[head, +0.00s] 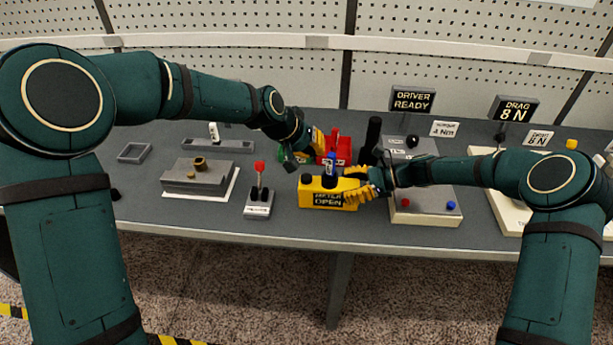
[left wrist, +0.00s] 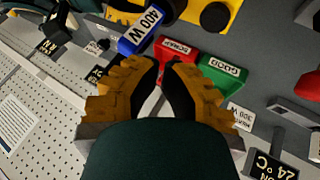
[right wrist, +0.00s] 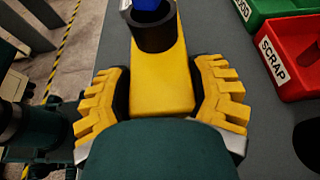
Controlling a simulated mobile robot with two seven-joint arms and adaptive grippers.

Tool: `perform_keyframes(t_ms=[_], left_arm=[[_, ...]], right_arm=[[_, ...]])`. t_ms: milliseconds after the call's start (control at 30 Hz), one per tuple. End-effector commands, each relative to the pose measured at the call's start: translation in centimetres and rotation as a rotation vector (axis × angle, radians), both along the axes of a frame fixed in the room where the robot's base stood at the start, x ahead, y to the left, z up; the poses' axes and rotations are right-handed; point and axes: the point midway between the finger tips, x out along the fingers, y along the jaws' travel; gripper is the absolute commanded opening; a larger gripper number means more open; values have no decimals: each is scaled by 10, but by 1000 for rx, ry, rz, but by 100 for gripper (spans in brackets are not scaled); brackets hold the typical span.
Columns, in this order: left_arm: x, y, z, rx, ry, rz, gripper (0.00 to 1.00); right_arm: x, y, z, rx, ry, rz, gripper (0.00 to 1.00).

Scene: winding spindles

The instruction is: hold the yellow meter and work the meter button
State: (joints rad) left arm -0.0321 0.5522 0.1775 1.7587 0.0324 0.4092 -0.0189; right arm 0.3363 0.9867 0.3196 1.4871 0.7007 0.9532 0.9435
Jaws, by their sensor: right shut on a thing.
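The yellow meter (head: 318,200) stands at the front of the bench, its face reading "METER OPEN". A round black button (head: 306,178) is on its top left; it also shows in the left wrist view (left wrist: 215,17). A blue-topped spindle (head: 331,165), labelled 400 W in the left wrist view (left wrist: 141,32), stands in the meter's black socket (right wrist: 153,33). My right gripper (head: 364,186) is shut on the meter's right end, fingers on both sides. My left gripper (head: 308,150) is partly open and empty, above and behind the meter, apart from the button.
A red SCRAP bin (head: 342,152) and a green GOOD bin (left wrist: 222,75) lie behind the meter. A small stand with a red-topped spindle (head: 259,172) is to the left. A grey fixture block (head: 198,178) sits further left. A cream-based device (head: 425,208) is close on the right.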

Motion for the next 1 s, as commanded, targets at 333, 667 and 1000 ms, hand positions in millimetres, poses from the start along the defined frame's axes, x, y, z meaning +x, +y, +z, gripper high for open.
perform_keyframes(t_ms=[333, 667, 1000], left_arm=[[0, 0, 0, 0, 0, 0, 0], [0, 0, 0, 0, 0, 0, 0], [0, 0, 0, 0, 0, 0, 0]], right_arm=[[0, 0, 0, 0, 0, 0, 72], [0, 0, 0, 0, 0, 0, 99], [1, -32, 13, -2, -2, -3, 99]])
